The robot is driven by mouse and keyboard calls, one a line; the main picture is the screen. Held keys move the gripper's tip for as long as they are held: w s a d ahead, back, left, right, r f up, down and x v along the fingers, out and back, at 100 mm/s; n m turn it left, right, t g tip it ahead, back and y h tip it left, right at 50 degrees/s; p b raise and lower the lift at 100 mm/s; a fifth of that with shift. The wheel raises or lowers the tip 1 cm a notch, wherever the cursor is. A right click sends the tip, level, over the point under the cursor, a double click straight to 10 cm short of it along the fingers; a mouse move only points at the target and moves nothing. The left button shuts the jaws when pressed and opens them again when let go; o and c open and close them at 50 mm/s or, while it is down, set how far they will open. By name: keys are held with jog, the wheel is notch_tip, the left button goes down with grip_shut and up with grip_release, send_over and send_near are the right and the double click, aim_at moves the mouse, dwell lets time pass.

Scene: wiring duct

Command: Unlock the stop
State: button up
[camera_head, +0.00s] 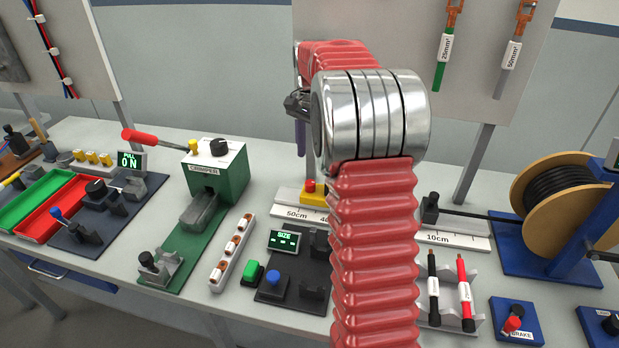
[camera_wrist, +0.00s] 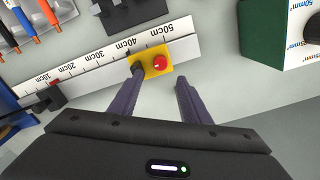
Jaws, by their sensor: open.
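The stop is a yellow block (camera_wrist: 150,70) with a red knob (camera_wrist: 159,62) on top, sitting on the white length scale (camera_wrist: 100,66) near the 40cm mark. In the head view the yellow stop (camera_head: 316,196) shows just left of my arm, partly hidden by it. My gripper (camera_wrist: 160,80) is open, with its purple fingers pointing at the stop. In the wrist view the left fingertip overlaps the stop's left edge; the right one is over bare table to its right. Whether either touches cannot be told. Nothing is between the fingers except the view of the stop.
A green crimper (camera_head: 218,172) stands left on the bench, and a cable reel (camera_head: 556,195) stands right. A dark panel with a SIZE display (camera_head: 284,240) lies in front of the scale. A black block (camera_wrist: 46,99) sits at the scale's low end. Bare table lies beside the stop.

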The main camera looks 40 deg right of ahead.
aim_at(311, 182)
notch_tip(311, 182, down, 9)
dwell(0.4)
jog(key=shift+c, duration=0.3)
